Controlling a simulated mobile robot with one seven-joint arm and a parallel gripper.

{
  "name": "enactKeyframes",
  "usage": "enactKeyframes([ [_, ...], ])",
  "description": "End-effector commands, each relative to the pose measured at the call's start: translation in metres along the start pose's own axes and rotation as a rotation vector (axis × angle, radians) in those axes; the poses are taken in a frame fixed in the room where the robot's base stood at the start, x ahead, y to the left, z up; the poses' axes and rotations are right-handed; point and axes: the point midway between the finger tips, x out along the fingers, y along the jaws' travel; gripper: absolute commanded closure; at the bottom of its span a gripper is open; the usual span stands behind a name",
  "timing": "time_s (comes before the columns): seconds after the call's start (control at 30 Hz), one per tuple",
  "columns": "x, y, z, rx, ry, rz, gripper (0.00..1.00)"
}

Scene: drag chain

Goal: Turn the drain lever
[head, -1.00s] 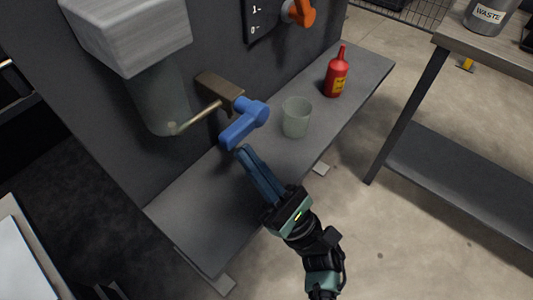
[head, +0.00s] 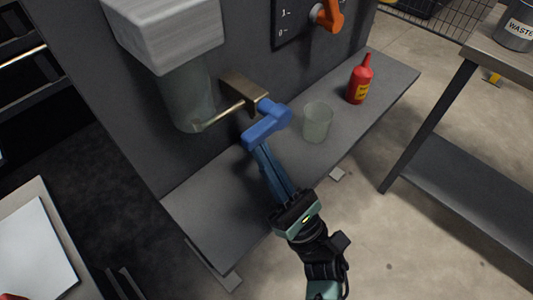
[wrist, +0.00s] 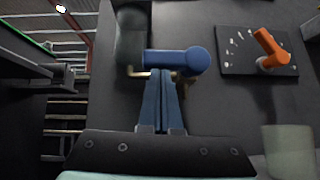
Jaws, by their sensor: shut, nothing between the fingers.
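The blue drain lever (head: 268,124) is on a brass-coloured valve block (head: 243,90) below the grey tank. Its rounded hub is at the right, and its arm points left and toward me. In the wrist view the lever (wrist: 172,60) lies level across the picture, its free end to the left. My gripper (head: 258,149) is shut and empty. Its blue fingertips are right by the lever's free end, below it in the head view. In the wrist view the fingertips (wrist: 160,75) meet the lever's lower edge. I cannot tell whether they touch.
A clear cup (head: 317,123) and a red bottle (head: 359,84) stand on the grey shelf (head: 215,232), right of the lever. An orange switch (head: 329,16) is on the panel above. A workbench (head: 490,60) stands at the right.

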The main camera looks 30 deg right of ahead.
Motion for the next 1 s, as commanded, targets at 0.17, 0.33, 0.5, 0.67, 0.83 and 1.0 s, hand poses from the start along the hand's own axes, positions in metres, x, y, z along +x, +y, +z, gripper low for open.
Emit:
enactKeyframes([
  [0.17,0.002,0.002,0.003,0.023,-0.002,-0.021,1.00],
  [0.33,0.005,0.005,0.005,0.066,-0.002,-0.063,1.00],
  [0.5,0.010,0.009,0.011,0.143,-0.002,-0.139,1.00],
  [0.67,0.018,0.014,0.018,0.248,-0.002,-0.243,1.00],
  [0.83,0.026,0.016,0.027,0.363,-0.003,-0.359,1.00],
  [1.0,0.034,0.017,0.035,0.476,-0.003,-0.476,1.00],
])
